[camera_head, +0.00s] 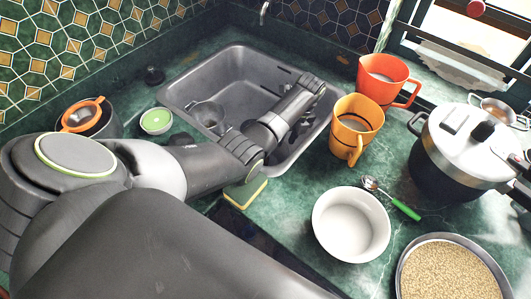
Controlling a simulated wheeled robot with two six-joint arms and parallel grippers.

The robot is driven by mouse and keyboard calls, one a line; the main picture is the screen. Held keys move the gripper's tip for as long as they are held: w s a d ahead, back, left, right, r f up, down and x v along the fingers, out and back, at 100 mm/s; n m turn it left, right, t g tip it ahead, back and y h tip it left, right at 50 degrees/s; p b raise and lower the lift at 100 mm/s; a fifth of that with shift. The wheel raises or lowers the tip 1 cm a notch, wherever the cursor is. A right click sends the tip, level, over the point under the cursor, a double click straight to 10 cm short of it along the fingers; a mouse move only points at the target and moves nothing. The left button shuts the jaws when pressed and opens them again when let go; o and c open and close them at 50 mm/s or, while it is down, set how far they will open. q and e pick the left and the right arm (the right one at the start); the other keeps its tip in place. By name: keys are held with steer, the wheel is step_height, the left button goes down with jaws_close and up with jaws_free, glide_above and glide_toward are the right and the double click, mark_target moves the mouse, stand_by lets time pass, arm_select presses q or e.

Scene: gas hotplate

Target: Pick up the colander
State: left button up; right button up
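I cannot identify the colander for certain. A grey metal round vessel (207,113) sits in the left part of the sink (180,95) and may be it; I cannot make out holes. My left arm reaches across the counter from the left and over the sink. My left gripper (296,140) points down inside the sink's right part, right of the grey vessel and apart from it. Its fingers are dark and partly hidden by my wrist, so their opening is unclear. My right gripper does not show.
An orange mug (347,137) and a red-orange mug (384,78) stand right of the sink. A white bowl (351,224), a green-handled spoon (392,198), a plate of grain (450,272) and a pressure cooker (462,150) fill the right. An orange-rimmed strainer (82,115) is at left.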

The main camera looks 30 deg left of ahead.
mark_target(282, 150)
arm_select(q)
steer(key=x, duration=0.4)
steer(key=shift+s+f, duration=0.2)
steer(key=shift+f, duration=0.05)
steer(key=shift+c, duration=0.3)
steer(key=shift+d+r, duration=0.1)
jaws_close()
